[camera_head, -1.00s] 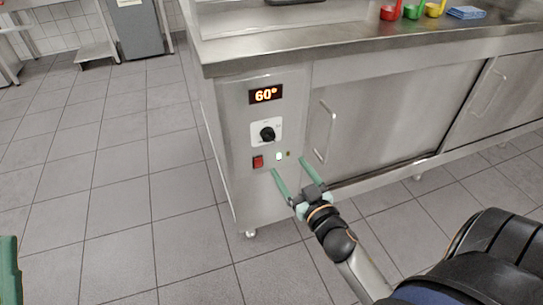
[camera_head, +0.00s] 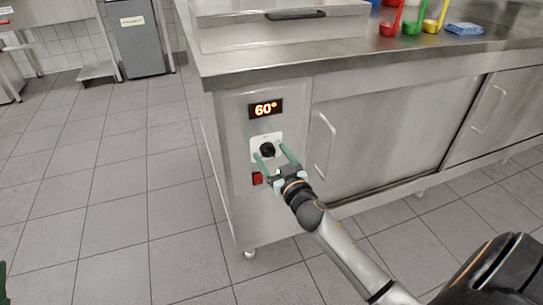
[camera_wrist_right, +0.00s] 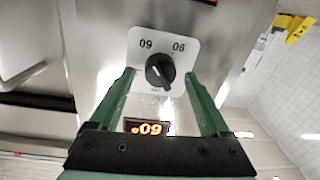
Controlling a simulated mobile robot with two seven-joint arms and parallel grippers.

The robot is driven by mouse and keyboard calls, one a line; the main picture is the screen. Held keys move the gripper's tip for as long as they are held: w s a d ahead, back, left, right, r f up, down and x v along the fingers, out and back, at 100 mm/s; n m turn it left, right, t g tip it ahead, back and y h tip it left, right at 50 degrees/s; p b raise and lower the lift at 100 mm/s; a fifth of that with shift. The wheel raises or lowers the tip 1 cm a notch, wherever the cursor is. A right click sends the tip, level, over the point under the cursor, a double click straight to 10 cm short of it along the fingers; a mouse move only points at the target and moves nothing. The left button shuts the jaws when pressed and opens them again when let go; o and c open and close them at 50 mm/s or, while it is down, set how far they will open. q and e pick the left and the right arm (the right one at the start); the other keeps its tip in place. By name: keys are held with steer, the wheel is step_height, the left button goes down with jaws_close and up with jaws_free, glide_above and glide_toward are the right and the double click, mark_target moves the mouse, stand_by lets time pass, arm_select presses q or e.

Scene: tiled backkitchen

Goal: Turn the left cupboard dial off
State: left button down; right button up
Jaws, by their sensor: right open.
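The cupboard dial (camera_head: 267,149) is a black round knob on a white plate, on the steel control panel below a lit display (camera_head: 265,108) reading 60°. My right gripper (camera_head: 271,152) is open, its two green fingers pointing at the panel on either side of the knob's lower part. In the right wrist view the dial (camera_wrist_right: 160,71) shows between the open fingertips, and I cannot tell whether they touch it. Only a dark green sliver of my left gripper (camera_head: 3,284) shows at the bottom left corner; its fingers are not clear.
A red switch (camera_head: 257,178) sits just below the dial, close to my right gripper. A sliding door with a handle (camera_head: 325,145) is to the right. The steel worktop (camera_head: 400,62) overhangs above, with colored ladles (camera_head: 411,25) and a blue cloth (camera_head: 464,29). Floor is clear at left.

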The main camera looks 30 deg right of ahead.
steer(key=shift+w, duration=0.25)
steer(key=shift+c, duration=0.3)
jaws_close()
